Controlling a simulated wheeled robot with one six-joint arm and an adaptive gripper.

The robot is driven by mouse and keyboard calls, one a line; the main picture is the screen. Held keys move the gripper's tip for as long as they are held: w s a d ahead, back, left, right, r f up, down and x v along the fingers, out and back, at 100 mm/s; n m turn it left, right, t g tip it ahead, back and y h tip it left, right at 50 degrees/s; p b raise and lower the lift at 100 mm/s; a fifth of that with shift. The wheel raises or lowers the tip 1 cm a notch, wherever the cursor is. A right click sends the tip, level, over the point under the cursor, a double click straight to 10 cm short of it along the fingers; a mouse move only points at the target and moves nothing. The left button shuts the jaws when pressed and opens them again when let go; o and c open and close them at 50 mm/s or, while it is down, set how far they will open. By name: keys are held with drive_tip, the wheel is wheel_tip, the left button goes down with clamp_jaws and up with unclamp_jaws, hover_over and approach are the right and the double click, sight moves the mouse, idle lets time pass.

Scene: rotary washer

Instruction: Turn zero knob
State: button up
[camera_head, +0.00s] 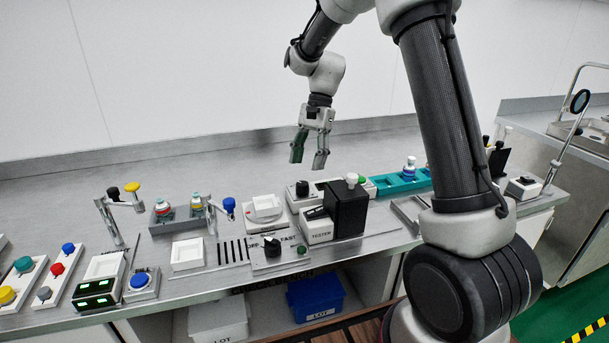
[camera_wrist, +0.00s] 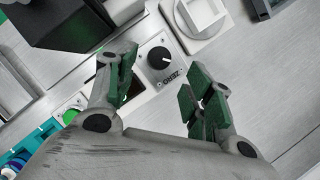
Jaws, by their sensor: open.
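The zero knob (camera_wrist: 159,57) is a round black knob with a light pointer mark on a white panel, with "ZERO" printed beside it. In the wrist view it lies beyond the gap between my fingertips. In the head view the black knob (camera_head: 302,188) is on the left end of a low white panel behind the black box. My gripper (camera_head: 309,162) hangs above the bench, above and slightly behind the panel. In the wrist view my gripper (camera_wrist: 157,86) has its two green-padded fingers apart, with nothing between them. The fingers appear clear of the knob.
A tall black box (camera_head: 346,210) stands in front of the panel. A white device with a round dial (camera_head: 264,208) is to the left. A green button (camera_wrist: 70,117) is on the panel's other end, and a teal tray (camera_head: 402,181) lies to the right. The bench behind is clear.

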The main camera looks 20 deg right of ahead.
drive_tip(key=v, duration=0.6)
drive_tip(key=shift+w, duration=0.1)
drive_tip(key=s+d+r+n+t+h, duration=0.1)
drive_tip(key=s+d+r+n+t, duration=0.1)
drive_tip(key=s, duration=0.8)
drive_tip(key=s+d+r+n+t+h, duration=0.1)
drive_tip(key=s+d+n, duration=0.3)
drive_tip(key=s, duration=0.6)
drive_tip(key=s+d+r+n+t+h, duration=0.1)
drive_tip(key=s+d+r+n+t, duration=0.2)
drive_tip(key=s, duration=0.7)
drive_tip(key=shift+d+r+n+t, duration=0.3)
drive_tip(key=shift+d+n+t, duration=0.25)
drive_tip(key=shift+d, duration=0.55)
